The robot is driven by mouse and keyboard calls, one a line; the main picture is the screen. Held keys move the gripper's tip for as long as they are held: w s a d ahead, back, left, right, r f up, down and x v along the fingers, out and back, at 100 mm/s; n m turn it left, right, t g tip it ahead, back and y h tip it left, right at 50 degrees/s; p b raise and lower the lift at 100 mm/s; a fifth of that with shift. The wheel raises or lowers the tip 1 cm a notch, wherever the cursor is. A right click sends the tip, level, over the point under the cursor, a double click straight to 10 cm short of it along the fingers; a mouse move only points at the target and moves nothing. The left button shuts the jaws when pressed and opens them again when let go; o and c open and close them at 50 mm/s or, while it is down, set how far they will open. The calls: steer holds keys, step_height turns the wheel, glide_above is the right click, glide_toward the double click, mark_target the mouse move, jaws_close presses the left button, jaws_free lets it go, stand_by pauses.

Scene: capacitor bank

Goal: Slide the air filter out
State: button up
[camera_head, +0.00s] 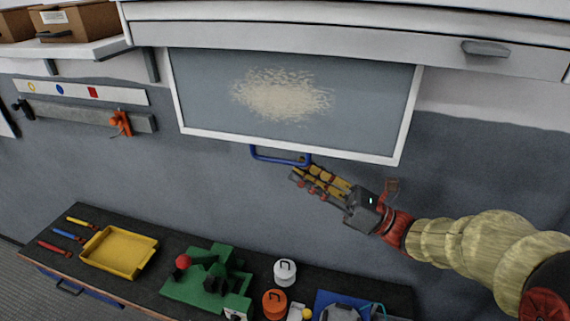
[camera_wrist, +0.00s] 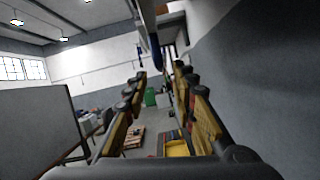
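The air filter (camera_head: 215,105) is a grey panel in a white frame with a beige dusty patch, seated under the white cabinet in the head view. A blue handle (camera_head: 268,156) hangs at its lower edge. My gripper (camera_head: 297,174) is at the handle's right end, just below the frame. In the wrist view my gripper (camera_wrist: 160,68) has its two yellow-and-black fingers apart. A blue piece of the handle (camera_wrist: 155,52) shows near and between the fingertips. I cannot tell whether either finger touches it.
Below is a dark workbench with a yellow tray (camera_head: 120,250), a green fixture (camera_head: 205,280), white (camera_head: 285,270) and orange (camera_head: 274,303) lidded pots, and screwdrivers (camera_head: 68,236). A shelf with boxes (camera_head: 80,20) is at upper left. The wall area left of my gripper is clear.

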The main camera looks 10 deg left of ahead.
steer(key=v, duration=0.5)
stand_by(0.4)
